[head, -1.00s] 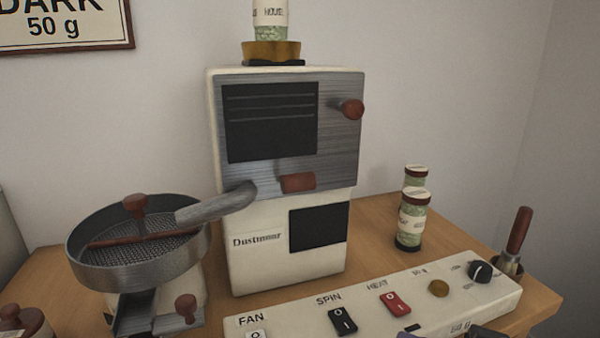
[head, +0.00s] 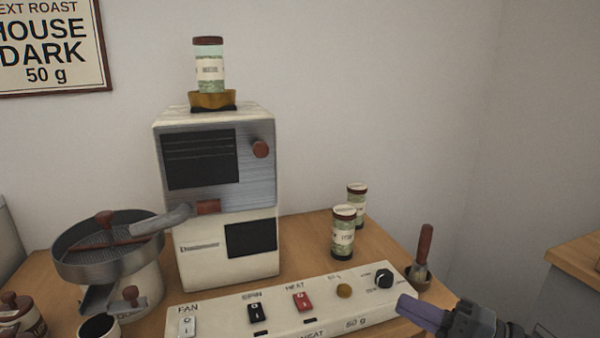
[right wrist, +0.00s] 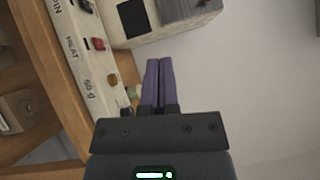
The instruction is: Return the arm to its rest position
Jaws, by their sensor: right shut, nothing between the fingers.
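My right gripper (head: 402,302) is at the lower right of the head view, beside the right end of the control panel (head: 330,310). Its purple fingers are together and empty. In the right wrist view the closed fingers (right wrist: 158,62) point up, with the panel (right wrist: 95,95) to their left and bare wall to their right. In the head view the fingertips overlap the panel's right end; I cannot tell whether they touch it. My left gripper is out of view.
The roaster (head: 255,205) stands at the middle left with a jar (head: 209,75) on top. A round sieve tray (head: 70,255) is at its left. Two jars (head: 343,240) and a brush in a holder (head: 420,275) stand at the right. Another wooden surface (head: 580,250) is at the far right.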

